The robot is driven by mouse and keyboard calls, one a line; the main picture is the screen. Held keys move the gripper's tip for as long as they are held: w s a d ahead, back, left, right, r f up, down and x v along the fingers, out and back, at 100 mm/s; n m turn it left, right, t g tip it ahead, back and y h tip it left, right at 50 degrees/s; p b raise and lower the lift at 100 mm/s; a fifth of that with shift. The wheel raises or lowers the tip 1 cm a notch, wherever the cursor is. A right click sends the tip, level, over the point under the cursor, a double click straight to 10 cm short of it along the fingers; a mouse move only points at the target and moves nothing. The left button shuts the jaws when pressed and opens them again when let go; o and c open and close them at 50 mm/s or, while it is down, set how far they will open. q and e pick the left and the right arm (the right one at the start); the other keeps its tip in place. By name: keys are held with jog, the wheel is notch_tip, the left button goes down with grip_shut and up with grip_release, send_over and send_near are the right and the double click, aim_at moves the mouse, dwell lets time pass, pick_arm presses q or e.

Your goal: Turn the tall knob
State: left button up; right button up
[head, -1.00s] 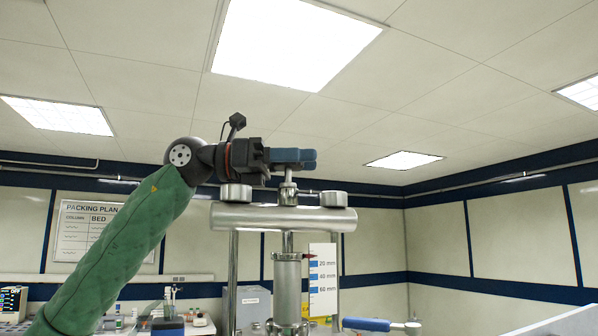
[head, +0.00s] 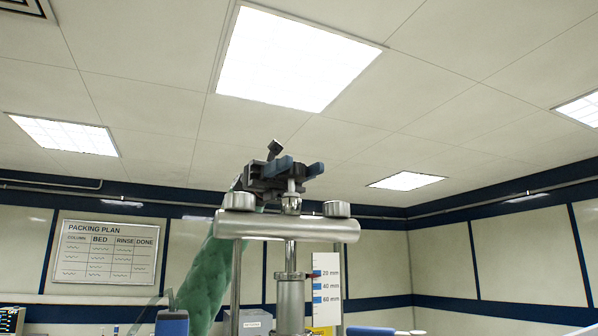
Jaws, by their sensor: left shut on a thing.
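The tall knob (head: 291,187) stands upright at the middle of a metal crossbar (head: 300,229); its pale stem and a ribbed collar below show. My left gripper (head: 299,168) reaches it from behind, over the crossbar. Its blue-tipped fingers are shut on the top of the knob, which they partly hide. My green left arm comes up behind the column, left of it. My right gripper is not in view.
Short round caps (head: 240,201) and (head: 336,208) sit at the two ends of the crossbar. A steel column (head: 291,303) stands below it, beside a white scale (head: 327,275) marked in mm. Blue-ended parts (head: 172,322) show at the bottom edge. Space above is free.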

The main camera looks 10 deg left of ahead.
pick_arm(q)
jog(key=m+g+y, duration=0.2)
jog(key=y, duration=0.1)
jog(key=shift+s+a+r+m+g+y, duration=0.1)
jog(key=shift+a+m+g+y, duration=0.05)
jog(key=shift+m+g+y, duration=0.2)
jog(key=shift+a+m+g+y, duration=0.15)
jog(key=shift+m+g+y, duration=0.5)
jog(key=shift+m+y, duration=0.7)
jog(key=shift+s+y, duration=0.1)
jog(key=shift+y, duration=0.5)
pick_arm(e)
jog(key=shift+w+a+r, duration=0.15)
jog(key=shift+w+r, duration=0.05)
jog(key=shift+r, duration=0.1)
pick_arm(q)
jog(key=shift+a, duration=0.1)
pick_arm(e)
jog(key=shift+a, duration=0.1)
pick_arm(q)
jog(key=o, duration=1)
